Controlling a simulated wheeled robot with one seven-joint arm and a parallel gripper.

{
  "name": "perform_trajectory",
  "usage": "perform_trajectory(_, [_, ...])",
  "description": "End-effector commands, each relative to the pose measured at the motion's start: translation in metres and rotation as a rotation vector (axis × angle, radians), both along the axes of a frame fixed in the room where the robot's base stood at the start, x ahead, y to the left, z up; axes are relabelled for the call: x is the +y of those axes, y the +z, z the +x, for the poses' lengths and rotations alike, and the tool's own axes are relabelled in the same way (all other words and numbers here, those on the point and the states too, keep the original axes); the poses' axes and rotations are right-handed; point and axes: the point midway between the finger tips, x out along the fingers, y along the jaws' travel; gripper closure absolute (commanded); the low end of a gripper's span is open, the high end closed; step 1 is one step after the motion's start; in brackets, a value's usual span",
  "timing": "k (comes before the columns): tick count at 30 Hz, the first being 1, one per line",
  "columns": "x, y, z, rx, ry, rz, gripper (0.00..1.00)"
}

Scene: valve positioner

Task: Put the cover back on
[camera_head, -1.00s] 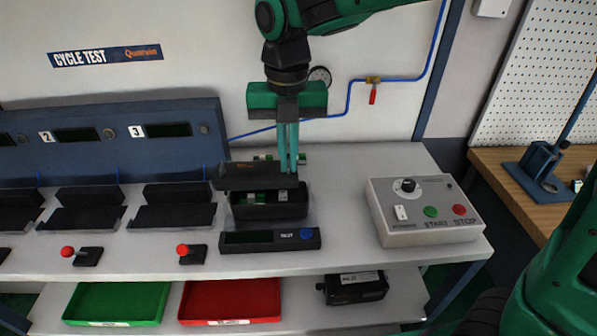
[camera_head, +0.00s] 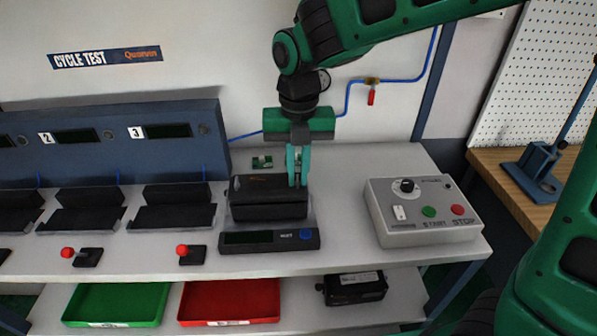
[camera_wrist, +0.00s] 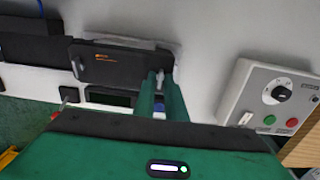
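The cover (camera_head: 262,184) is a dark, flat lid with a small orange mark. It lies about level on top of the black positioner body (camera_head: 268,210), and the green and silver insides are now hidden. Whether it is fully seated, I cannot tell. My gripper (camera_head: 298,180) points down at the cover's right end, its teal fingers close together and apparently shut on that end. In the wrist view the cover (camera_wrist: 105,65) extends left from my gripper (camera_wrist: 158,82).
A grey control box (camera_head: 424,228) with a knob and green and red buttons stands to the right. Empty black cradles (camera_head: 172,212) and red-knobbed levers (camera_head: 184,250) are to the left. A small green board (camera_head: 262,161) lies behind the body.

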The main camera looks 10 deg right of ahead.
Motion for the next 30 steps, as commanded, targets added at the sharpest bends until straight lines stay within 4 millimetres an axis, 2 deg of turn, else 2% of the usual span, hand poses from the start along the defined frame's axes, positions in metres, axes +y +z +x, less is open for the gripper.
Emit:
perform_trajectory(1, [-0.002, -0.005, -0.002, 0.009, -0.002, -0.007, 0.77])
perform_trajectory(6, [-0.003, -0.005, -0.002, 0.010, -0.003, -0.008, 0.77])
perform_trajectory(11, [-0.003, 0.005, -0.001, 0.008, -0.004, -0.007, 0.77])
perform_trajectory(24, [-0.002, 0.089, 0.000, 0.002, -0.003, -0.002, 0.77])
perform_trajectory(30, [-0.002, 0.112, -0.001, 0.003, -0.003, -0.003, 0.77])
